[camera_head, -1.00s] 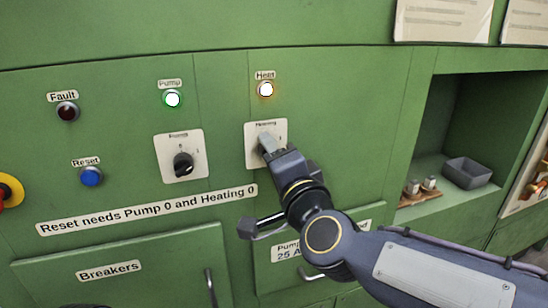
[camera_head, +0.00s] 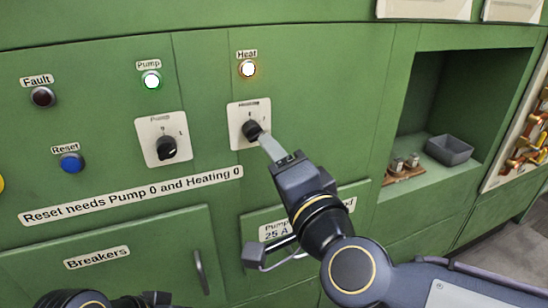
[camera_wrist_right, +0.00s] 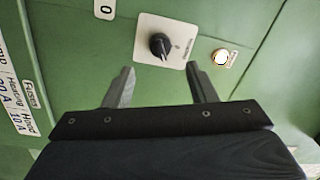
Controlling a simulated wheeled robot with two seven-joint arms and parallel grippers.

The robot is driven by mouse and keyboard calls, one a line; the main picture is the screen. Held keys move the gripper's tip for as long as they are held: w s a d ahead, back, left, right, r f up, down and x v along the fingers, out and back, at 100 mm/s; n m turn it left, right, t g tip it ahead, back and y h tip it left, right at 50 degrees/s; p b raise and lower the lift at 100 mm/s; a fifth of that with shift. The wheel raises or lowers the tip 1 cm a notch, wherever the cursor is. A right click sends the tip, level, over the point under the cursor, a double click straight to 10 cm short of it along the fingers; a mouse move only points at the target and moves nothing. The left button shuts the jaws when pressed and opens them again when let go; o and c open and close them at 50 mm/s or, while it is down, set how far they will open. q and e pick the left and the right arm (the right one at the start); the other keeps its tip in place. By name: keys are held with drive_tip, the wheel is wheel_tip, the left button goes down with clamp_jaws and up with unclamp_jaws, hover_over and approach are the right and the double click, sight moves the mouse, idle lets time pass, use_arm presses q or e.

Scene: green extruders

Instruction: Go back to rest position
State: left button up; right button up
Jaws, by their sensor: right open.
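My right gripper (camera_head: 270,148) is just below and right of the black heating knob (camera_head: 252,130) on its white plate. In the right wrist view the gripper (camera_wrist_right: 162,88) shows two spread fingers with nothing between them, and the heating knob (camera_wrist_right: 159,45) is beyond the tips, apart from them. The black pump knob (camera_head: 166,147) sits on a second plate to the left. At the bottom left of the head view, dark parts of my left arm (camera_head: 85,299) show; its fingers are out of frame.
The Pump lamp (camera_head: 151,80) and Heat lamp (camera_head: 247,69) are lit; the Fault lamp (camera_head: 43,97) is dark. A blue Reset button (camera_head: 72,162) is at left. The Breakers door handle (camera_head: 201,271) sticks out below. An alcove at right holds a grey bin (camera_head: 449,150).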

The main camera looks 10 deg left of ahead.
drive_tip(key=d+n+g+h+p, duration=0.1)
drive_tip(key=d+n+g+p, duration=0.4)
drive_tip(key=d, duration=0.8)
drive_tip(key=s+d+f+g+h+p, duration=0.4)
drive_tip(key=s+d+f, duration=0.8)
drive_tip(key=s+d, duration=0.3)
drive_tip(key=d+h+p, duration=0.1)
drive_tip(key=p, duration=0.1)
drive_tip(key=shift+s+f+n+g+h+p, duration=0.2)
drive_tip(key=shift+f+n+g+h+p, duration=0.1)
drive_tip(key=shift+f+h, duration=0.1)
